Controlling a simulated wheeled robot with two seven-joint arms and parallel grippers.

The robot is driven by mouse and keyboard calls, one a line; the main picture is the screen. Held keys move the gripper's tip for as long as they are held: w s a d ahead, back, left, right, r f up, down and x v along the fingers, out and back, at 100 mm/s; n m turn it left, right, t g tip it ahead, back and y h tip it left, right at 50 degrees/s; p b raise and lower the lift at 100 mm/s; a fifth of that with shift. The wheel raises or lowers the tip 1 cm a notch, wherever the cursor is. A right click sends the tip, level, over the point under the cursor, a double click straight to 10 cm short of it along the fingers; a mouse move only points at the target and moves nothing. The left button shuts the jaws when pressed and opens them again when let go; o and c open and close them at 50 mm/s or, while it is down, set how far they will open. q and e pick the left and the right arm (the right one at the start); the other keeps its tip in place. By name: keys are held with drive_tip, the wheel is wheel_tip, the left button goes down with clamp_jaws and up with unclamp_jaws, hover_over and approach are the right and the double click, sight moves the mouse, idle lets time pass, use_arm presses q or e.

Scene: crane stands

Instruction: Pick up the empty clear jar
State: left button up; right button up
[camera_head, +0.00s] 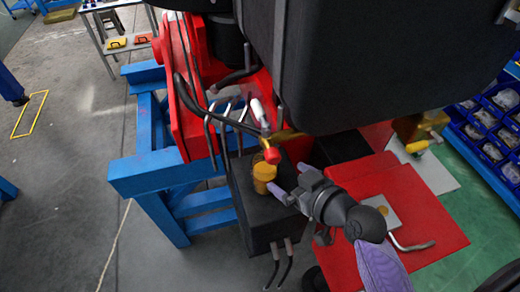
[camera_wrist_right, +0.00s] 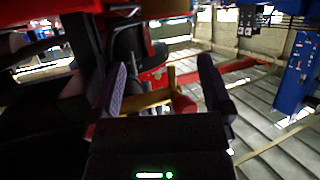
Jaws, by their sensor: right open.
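I cannot surely make out an empty clear jar in either view. A small amber, jar-like cylinder (camera_head: 263,176) stands on top of a black box (camera_head: 262,222) in the head view; I cannot tell if it is the jar. My right gripper (camera_head: 291,181) is open just right of this cylinder, fingers pointing toward it, with nothing visibly held. In the right wrist view its two fingers (camera_wrist_right: 162,82) stand apart. A yellow bar and a red knob (camera_wrist_right: 183,104) show between them, at a depth I cannot tell. My left gripper is not in view.
A red machine frame (camera_head: 188,95) on a blue stand (camera_head: 160,173) rises behind and left of the box. A red-tipped lever (camera_head: 272,155) hangs close above the cylinder. A red platform (camera_head: 425,205) lies right, with blue parts bins (camera_head: 490,135) beyond.

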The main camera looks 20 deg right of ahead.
sight(273, 172)
drive_tip(key=shift+w+a+f, duration=0.25)
drive_tip(key=shift+w+a, duration=0.3)
drive_tip(key=shift+w, duration=0.05)
drive_tip(key=shift+w+a+f, duration=0.25)
drive_tip(key=shift+w+a, duration=0.25)
drive_tip(key=shift+w, duration=0.1)
drive_tip(key=x, duration=0.4)
drive_tip(key=shift+w+a, duration=0.1)
drive_tip(key=shift+w, duration=0.3)
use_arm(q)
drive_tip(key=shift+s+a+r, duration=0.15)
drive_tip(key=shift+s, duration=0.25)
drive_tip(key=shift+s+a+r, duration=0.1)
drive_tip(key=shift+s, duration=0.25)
use_arm(e)
drive_tip(key=shift+s, duration=0.1)
drive_tip(key=shift+c, duration=0.5)
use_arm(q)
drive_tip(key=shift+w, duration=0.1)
use_arm(e)
drive_tip(key=c, duration=1.1)
